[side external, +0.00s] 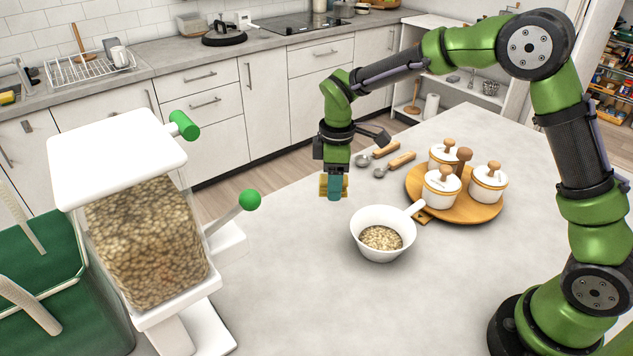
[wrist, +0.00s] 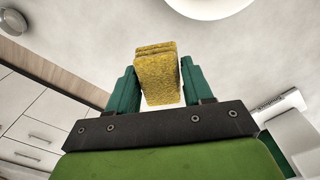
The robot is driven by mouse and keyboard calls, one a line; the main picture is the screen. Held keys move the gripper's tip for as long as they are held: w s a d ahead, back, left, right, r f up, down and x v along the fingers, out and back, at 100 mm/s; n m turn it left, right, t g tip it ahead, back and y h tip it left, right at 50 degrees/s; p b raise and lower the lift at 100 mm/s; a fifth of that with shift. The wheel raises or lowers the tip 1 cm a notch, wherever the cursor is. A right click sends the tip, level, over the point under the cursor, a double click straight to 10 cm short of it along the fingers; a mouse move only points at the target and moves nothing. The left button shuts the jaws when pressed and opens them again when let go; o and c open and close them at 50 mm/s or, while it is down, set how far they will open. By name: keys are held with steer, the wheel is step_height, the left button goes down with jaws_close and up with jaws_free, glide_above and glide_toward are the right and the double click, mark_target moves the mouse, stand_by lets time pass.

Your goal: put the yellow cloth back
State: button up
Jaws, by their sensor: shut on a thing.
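The yellow cloth (wrist: 156,80) is a folded, fuzzy block between the two teal fingers of my gripper (wrist: 160,85) in the wrist view. In the side external view, my gripper (side external: 334,188) points down and holds the cloth (side external: 323,186) above the grey table, left of the white bowl. The near finger hides part of the cloth there. The jaws are shut on it.
A white bowl with a handle (side external: 368,222) holds beige pieces. Right of it, a round wooden tray (side external: 462,212) carries lidded white pots. Two wooden-handled scoops (side external: 395,164) lie behind. A clear dispenser (side external: 150,245) stands left. A wire dish rack (side external: 88,72) is on the back counter.

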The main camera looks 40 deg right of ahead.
steer(key=s+a+r+n, duration=0.1)
steer(key=s+a+n, duration=0.3)
steer(key=s+a, duration=0.55)
steer(key=n, duration=0.4)
glide_above(350, 329)
step_height(350, 329, down, 6)
steer(key=shift+f, duration=2.1)
steer(key=o, duration=1)
steer(key=shift+f, duration=0.1)
